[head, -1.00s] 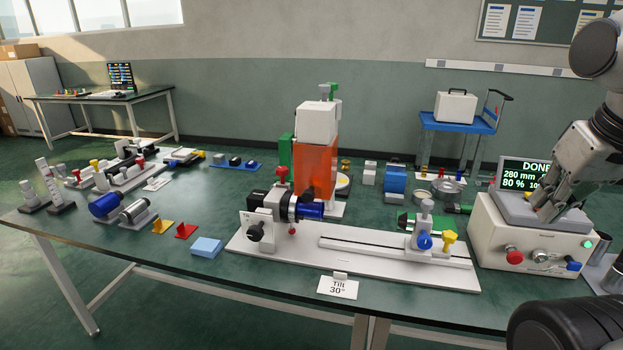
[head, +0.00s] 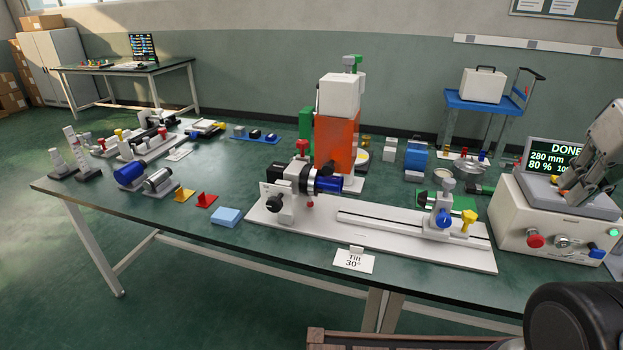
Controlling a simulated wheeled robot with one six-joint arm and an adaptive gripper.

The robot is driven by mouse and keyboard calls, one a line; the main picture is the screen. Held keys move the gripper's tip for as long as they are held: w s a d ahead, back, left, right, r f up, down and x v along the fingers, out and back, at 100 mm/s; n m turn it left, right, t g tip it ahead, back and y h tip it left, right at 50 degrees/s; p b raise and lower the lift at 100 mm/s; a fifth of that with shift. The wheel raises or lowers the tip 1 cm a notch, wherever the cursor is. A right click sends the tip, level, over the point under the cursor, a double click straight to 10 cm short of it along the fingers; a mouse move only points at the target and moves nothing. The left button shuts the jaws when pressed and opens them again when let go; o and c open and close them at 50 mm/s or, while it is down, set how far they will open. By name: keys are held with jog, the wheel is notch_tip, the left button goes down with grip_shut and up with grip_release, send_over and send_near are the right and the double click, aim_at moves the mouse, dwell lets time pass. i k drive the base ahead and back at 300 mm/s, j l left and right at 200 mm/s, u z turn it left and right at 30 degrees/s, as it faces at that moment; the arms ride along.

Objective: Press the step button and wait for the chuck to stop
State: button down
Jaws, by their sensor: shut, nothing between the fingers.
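The chuck (head: 322,185), a dark ring with a blue cylinder, sits on a grey and black headstock (head: 285,205) on the white base plate (head: 400,247). A small red knob or button (head: 310,204) shows just below the chuck. I cannot tell for certain which control is the step button. My gripper (head: 572,199) is shut and empty, pointing down over the grey top of the cream control box (head: 545,225) at the right. Whether it touches the box is unclear.
The box front has a red knob (head: 536,241), a grey knob (head: 562,241), a blue knob (head: 597,253) and a lit green button (head: 613,233). An orange panel (head: 335,143) rises behind the chuck.

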aim_at(596, 254)
jog(key=z, duration=1.25)
